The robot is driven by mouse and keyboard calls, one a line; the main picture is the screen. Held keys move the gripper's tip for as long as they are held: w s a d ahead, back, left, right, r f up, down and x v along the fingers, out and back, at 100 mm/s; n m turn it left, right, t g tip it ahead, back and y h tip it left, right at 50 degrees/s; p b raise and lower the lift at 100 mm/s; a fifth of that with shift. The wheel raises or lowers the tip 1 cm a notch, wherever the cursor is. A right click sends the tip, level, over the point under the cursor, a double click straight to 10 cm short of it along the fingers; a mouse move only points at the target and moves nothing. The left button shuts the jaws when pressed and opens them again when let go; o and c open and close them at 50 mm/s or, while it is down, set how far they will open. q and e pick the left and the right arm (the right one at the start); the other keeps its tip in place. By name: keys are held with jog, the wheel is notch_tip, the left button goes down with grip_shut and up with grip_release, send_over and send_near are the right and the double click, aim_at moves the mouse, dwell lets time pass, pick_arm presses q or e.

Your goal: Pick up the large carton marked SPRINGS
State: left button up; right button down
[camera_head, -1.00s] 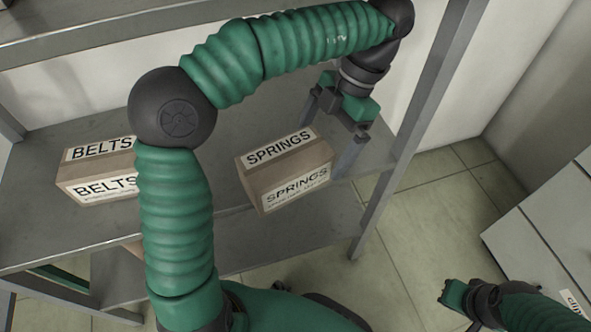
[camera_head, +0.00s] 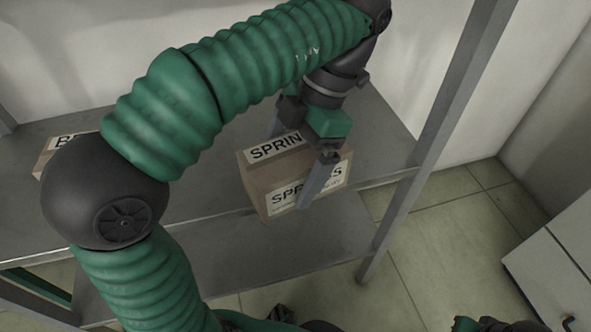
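The brown carton marked SPRINGS (camera_head: 262,182) sits at the front edge of the grey shelf, with white labels on its top and front. My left gripper (camera_head: 291,168) is over its right part, fingers apart and pointing down. One finger crosses in front of the front label and hides some of its letters. The other finger is at the far side of the top, its tip hidden behind the carton. I cannot tell whether either finger touches it. My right gripper (camera_head: 466,324) is at the bottom edge, mostly cut off.
Another carton (camera_head: 50,156), with a label starting with B, stands left on the shelf (camera_head: 205,195), mostly behind my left arm. A grey shelf post (camera_head: 440,130) stands right of the SPRINGS carton. A lower shelf (camera_head: 270,250) is below. A pale cabinet (camera_head: 560,255) is at right.

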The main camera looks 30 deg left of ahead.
pick_arm(q)
jog(key=c, duration=1.6)
jog(key=shift+c, duration=0.7)
